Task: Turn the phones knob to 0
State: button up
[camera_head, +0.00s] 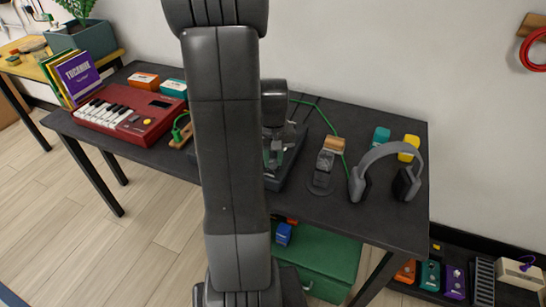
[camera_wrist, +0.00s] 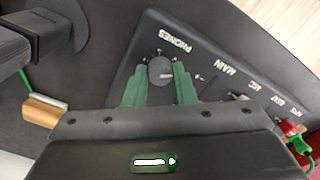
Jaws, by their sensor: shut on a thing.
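The phones knob (camera_wrist: 160,70) is a dark round knob on a black device (camera_wrist: 205,58), beside the upside-down word PHONES in the wrist view. A short light line shows near its lower right edge. My gripper (camera_wrist: 158,82) has its green fingers on both sides of the knob and is shut on it. Small scale marks around the knob are too blurred to read. In the head view my arm hides the knob and part of the device (camera_head: 291,172); my gripper (camera_head: 274,158) is partly hidden there too.
A red keyboard (camera_head: 130,113) stands to the left on the dark table (camera_head: 330,212). A green cable (camera_head: 326,121) runs behind the device. A MAIN label (camera_wrist: 225,68) sits beside PHONES.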

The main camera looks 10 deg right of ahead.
aim_at(273, 161)
jog(key=n, duration=0.5)
jog(key=shift+n, duration=0.3)
dwell(0.4)
jog(key=o, duration=1)
notch_tip(273, 161, up, 14)
jog(key=shift+f+p, duration=0.1)
jog(key=shift+p, duration=0.85)
jog(key=shift+f, duration=0.1)
